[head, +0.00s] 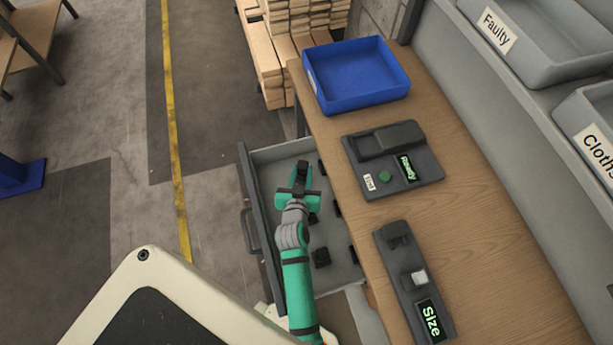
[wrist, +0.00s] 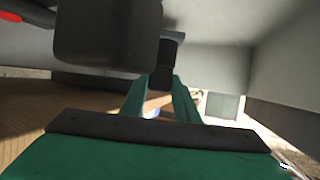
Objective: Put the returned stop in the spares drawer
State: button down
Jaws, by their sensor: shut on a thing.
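The spares drawer (head: 335,272) is pulled out from under the wooden bench, with several small dark stops (head: 321,257) lying loose on its grey floor. My gripper (head: 299,190) is over the drawer, shut on the returned stop (head: 301,172), a small dark piece standing out beyond the green fingers. In the wrist view the green fingers (wrist: 162,95) close on the dark stop (wrist: 166,62). A large dark block (wrist: 105,38) fills the upper left of that view; I cannot tell what it is. The exact height of the held stop above the drawer floor is unclear.
On the bench (head: 470,240) are a blue tray (head: 362,98), a grey device reading "Ready" (head: 425,175) and a gauge reading "Size" (head: 405,262). Grey bins labelled "Faulty" (head: 560,60) and "Cloths" stand at the right.

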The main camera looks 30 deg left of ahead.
jog(key=shift+d+f, duration=0.15)
jog(key=shift+f, duration=0.75)
jog(key=shift+w+d, duration=0.1)
jog(key=shift+w, duration=0.05)
jog(key=c, duration=1.4)
grip_release()
jog(key=shift+o, duration=0.2)
jog(key=v, duration=1.2)
jog(key=shift+f, duration=0.15)
